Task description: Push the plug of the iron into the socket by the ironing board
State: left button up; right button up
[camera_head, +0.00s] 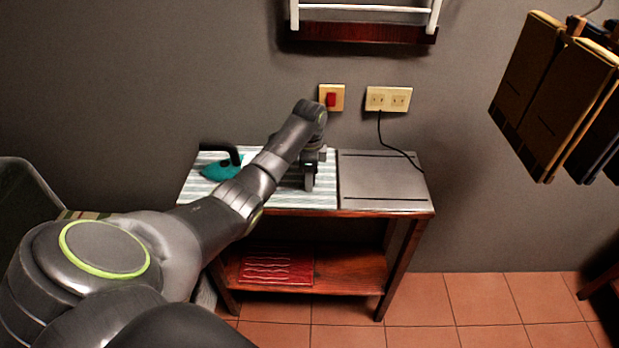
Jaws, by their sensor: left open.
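The iron (218,170), teal with a black handle, is on the striped ironing surface (197,184) at the left of the wooden table. The cream double socket (388,99) is on the wall above the table's right part. A black cord (382,134) runs from the socket's lower left down behind the grey plate toward the table's right side. The plug is too small to make out. My left gripper (309,184) points down over the striped surface, right of the iron and below left of the socket. It is open, with nothing visible in it. My right gripper is not in view.
A red wall switch (331,98) is left of the socket. A grey metal plate (375,182) covers the table's right side. A white rack (364,8) is above, and garments (553,90) hang at the right. A red folded cloth (276,268) lies on the lower shelf.

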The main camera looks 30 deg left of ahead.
pick_arm(q)
jog(key=c, duration=1)
notch_tip(320, 180, up, 10)
jog(key=shift+r, duration=0.1)
jog(key=shift+a, duration=0.1)
